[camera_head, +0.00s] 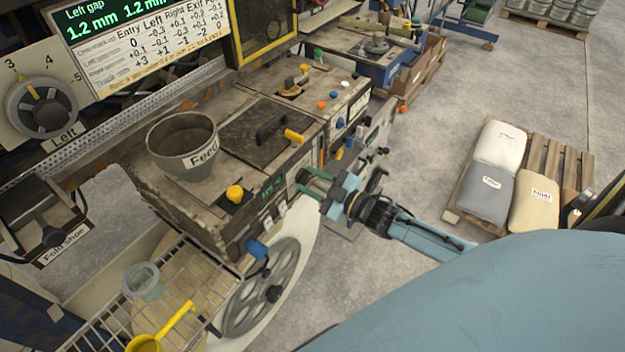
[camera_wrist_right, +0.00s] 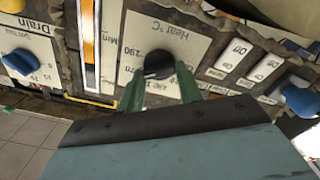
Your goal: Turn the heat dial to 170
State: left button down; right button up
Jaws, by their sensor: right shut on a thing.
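The heat dial (camera_wrist_right: 158,63) is a black round knob on a pale panel marked "Heat °C" in the right wrist view, where the panel appears upside down. My right gripper (camera_wrist_right: 160,88) has its two green fingers on either side of the knob and is shut on it. The numbers around the dial are partly covered by the fingers, and I cannot read the exact setting. In the head view my right gripper (camera_head: 312,183) reaches the front face of the machine, and the dial is hidden there. My left gripper is not in view.
A blue knob (camera_wrist_right: 299,99) and a drain knob (camera_wrist_right: 20,62) flank the heat panel. The feed pot (camera_head: 183,143) stands on the machine top. A wire rack (camera_head: 165,300) with a yellow scoop (camera_head: 160,328) is at front left. A pallet with sacks (camera_head: 500,148) stands on open floor at right.

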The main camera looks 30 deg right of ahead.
dwell(0.4)
jog(key=o, duration=1)
jog(key=shift+s, duration=0.1)
jog(key=v, duration=1.3)
jog(key=shift+b, duration=0.35)
jog(key=shift+d, duration=0.15)
